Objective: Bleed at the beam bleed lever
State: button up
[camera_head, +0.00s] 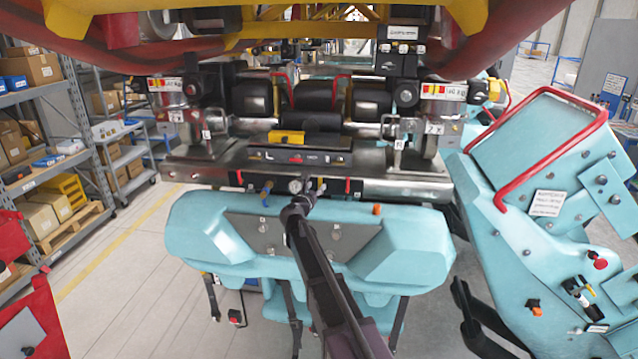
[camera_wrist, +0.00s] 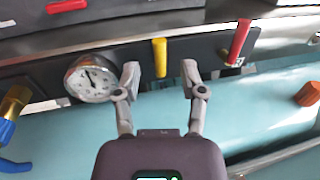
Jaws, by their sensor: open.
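A yellow lever (camera_wrist: 160,58) hangs from the dark strip on the beam, just right of a round white pressure gauge (camera_wrist: 91,79). A red lever (camera_wrist: 239,42) is further right. I see no readable label saying which is the bleed lever. My gripper (camera_wrist: 160,75) is open, with one finger on each side of the yellow lever in the picture; contact cannot be told. In the head view, my gripper (camera_head: 299,202) is at the beam (camera_head: 400,187), below the gauge (camera_head: 295,186), and the yellow lever (camera_head: 321,187) shows just to its right.
A blue-handled valve (camera_head: 266,192) is left of the gauge. A pale blue seat-like body (camera_head: 410,250) lies below the beam, with an orange knob (camera_head: 376,209) on top. A panel with a red rail (camera_head: 545,158) rises at right.

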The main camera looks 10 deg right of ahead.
aim_at(320, 181)
jog(key=shift+x, duration=2.1)
grip_shut()
